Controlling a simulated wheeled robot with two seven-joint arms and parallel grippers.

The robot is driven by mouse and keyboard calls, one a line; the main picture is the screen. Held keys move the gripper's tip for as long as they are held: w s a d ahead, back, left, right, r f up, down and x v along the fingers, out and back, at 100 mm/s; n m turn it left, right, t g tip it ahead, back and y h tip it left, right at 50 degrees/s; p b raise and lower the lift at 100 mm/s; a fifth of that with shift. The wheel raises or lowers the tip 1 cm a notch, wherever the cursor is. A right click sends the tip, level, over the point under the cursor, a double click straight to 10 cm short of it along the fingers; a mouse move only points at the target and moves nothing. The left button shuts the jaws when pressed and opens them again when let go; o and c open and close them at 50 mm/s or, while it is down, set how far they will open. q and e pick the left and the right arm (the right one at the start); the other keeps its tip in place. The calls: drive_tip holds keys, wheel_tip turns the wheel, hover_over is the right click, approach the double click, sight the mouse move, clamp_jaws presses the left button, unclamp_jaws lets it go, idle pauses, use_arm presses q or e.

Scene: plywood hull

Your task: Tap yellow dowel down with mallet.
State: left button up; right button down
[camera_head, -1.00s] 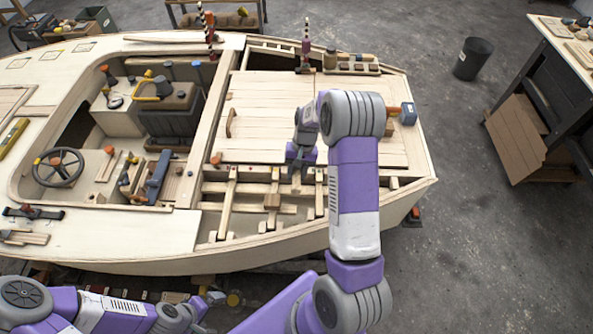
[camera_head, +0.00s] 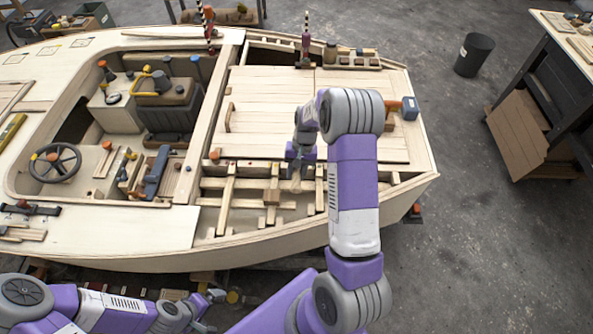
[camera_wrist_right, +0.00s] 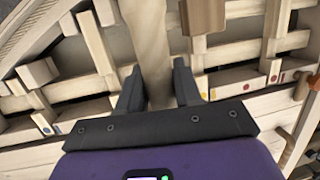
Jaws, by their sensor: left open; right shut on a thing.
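My right gripper (camera_head: 297,172) is over the open framing at the near edge of the planked deck. In the right wrist view, my right gripper (camera_wrist_right: 158,88) is shut on a pale wooden piece (camera_wrist_right: 150,45) that runs up out of the picture. I cannot tell whether this piece is the mallet. No yellow dowel can be made out with certainty. My left gripper (camera_head: 212,300) is open and empty, low beside the hull's near side.
Wooden ribs and crosspieces (camera_head: 230,205) surround the right gripper. A tool with a blue-grey head (camera_head: 410,108) lies at the deck's right edge. A brown block (camera_wrist_right: 203,15) is close beside the held piece in the wrist view. The cockpit with a steering wheel (camera_head: 55,163) lies left.

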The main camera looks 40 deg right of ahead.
wheel_tip(320, 180, down, 4)
drive_tip(key=b, duration=0.3)
wheel_tip(320, 180, up, 5)
drive_tip(key=p, duration=0.4)
use_arm(q)
drive_tip(key=shift+r, duration=0.3)
use_arm(e)
drive_tip(key=shift+f, duration=0.15)
